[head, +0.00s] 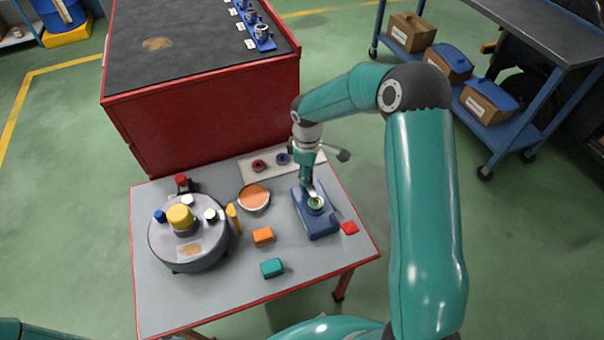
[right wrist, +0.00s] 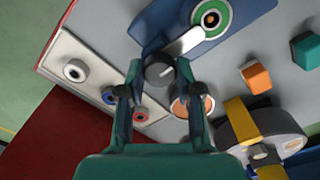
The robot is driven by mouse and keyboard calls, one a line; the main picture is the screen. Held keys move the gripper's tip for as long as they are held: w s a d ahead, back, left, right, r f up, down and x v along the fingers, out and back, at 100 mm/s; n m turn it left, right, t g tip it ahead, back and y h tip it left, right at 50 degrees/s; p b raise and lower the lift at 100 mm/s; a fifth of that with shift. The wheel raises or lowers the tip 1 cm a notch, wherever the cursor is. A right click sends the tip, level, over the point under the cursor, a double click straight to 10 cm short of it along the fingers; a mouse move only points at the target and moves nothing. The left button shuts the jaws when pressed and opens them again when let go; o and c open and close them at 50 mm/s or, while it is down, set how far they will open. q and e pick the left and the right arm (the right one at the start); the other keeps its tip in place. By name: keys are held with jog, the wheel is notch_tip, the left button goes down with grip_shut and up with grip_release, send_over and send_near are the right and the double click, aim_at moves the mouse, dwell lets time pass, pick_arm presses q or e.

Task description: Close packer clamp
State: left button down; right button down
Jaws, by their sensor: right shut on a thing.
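The packer clamp appears to be the blue device (head: 322,224) on the right part of the small grey table. It has a round green-centred part (head: 316,203) on top, which also shows in the right wrist view (right wrist: 211,18). There a pale lever (right wrist: 188,42) runs from beside the green part to a dark grey knob (right wrist: 159,72). My right gripper (head: 308,184) is over the device's far end, its fingers shut on the knob in the right wrist view (right wrist: 160,74). My left gripper is not in view.
A pale plate (head: 262,174) with rings lies behind. A red cabinet (head: 220,115) stands beyond.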

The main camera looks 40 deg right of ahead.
jog(key=shift+w+d+r, duration=0.1)
jog(key=shift+w+r, duration=0.1)
jog(key=shift+w, duration=0.1)
jog(key=c, duration=0.9)
grip_release()
jog(key=shift+o, duration=0.7)
jog(key=shift+s+f, duration=0.1)
notch_tip(320, 180, up, 12)
